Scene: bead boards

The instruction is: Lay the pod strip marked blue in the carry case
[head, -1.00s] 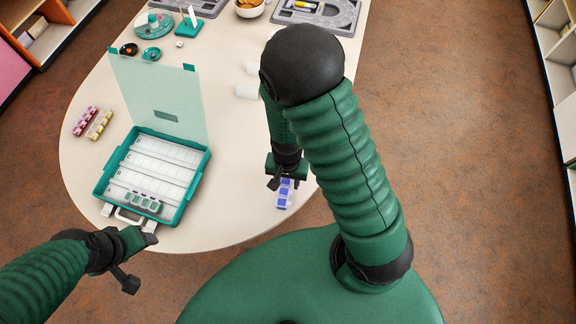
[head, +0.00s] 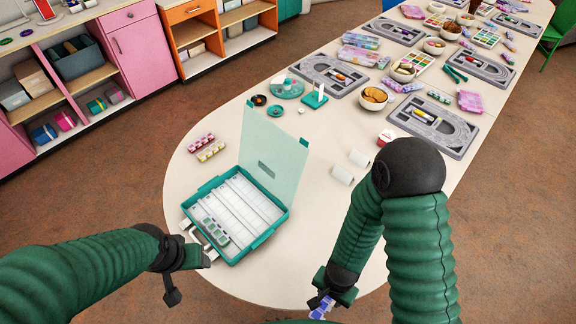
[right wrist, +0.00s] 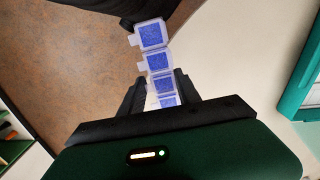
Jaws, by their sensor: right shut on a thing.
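The pod strip marked blue (head: 323,308) has clear pods with blue contents and shows at the bottom of the head view. My right gripper (head: 327,299) is shut on it, near the table's front edge. In the right wrist view the strip (right wrist: 154,60) sticks out lengthwise between the fingers (right wrist: 160,92). The carry case (head: 272,232) is teal, with its clear lid (head: 272,150) raised and white long compartments inside.
Grey trays (head: 434,122) and bowls (head: 374,97) are farther back. Bare tabletop lies between the case and my right arm.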

